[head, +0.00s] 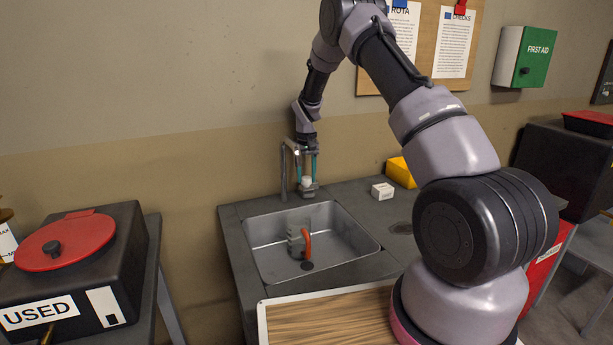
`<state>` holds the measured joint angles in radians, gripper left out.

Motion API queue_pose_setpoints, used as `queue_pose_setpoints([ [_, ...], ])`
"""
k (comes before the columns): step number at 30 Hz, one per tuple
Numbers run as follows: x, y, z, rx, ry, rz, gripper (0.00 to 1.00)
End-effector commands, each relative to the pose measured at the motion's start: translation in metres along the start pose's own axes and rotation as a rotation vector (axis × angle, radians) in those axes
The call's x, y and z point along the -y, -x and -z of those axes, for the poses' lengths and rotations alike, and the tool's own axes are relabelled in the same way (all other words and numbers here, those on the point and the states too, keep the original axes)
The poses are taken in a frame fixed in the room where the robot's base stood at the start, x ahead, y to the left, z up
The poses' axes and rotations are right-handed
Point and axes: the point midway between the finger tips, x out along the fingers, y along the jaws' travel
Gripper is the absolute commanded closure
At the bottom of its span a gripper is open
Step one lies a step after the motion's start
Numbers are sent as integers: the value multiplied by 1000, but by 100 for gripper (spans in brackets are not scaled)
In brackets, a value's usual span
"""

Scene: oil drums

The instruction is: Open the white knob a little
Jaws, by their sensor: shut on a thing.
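The white knob (306,182) sits on the grey tap fitting (307,191) at the back edge of the sink. My gripper (306,176) reaches down over it from above, with one teal finger on each side. The gripper is shut on the knob, whose upper part is partly hidden between the fingers. How far the knob is turned cannot be told. A grey curved spout (284,170) stands just left of the knob.
The metal sink (345,222) holds a grey item with an orange handle (307,243). A small white box (382,191) and a yellow bin (400,172) stand right of it.

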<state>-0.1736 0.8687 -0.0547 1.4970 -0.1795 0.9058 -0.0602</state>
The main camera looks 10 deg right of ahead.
Motion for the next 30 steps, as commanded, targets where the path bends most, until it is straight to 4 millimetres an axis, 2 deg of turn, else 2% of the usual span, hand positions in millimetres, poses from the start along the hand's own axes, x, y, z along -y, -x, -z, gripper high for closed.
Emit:
queue_pose_setpoints([
  [18, -2, 0, 0, 0, 377, 0, 100],
  [30, -2, 0, 0, 0, 486, 0, 100],
])
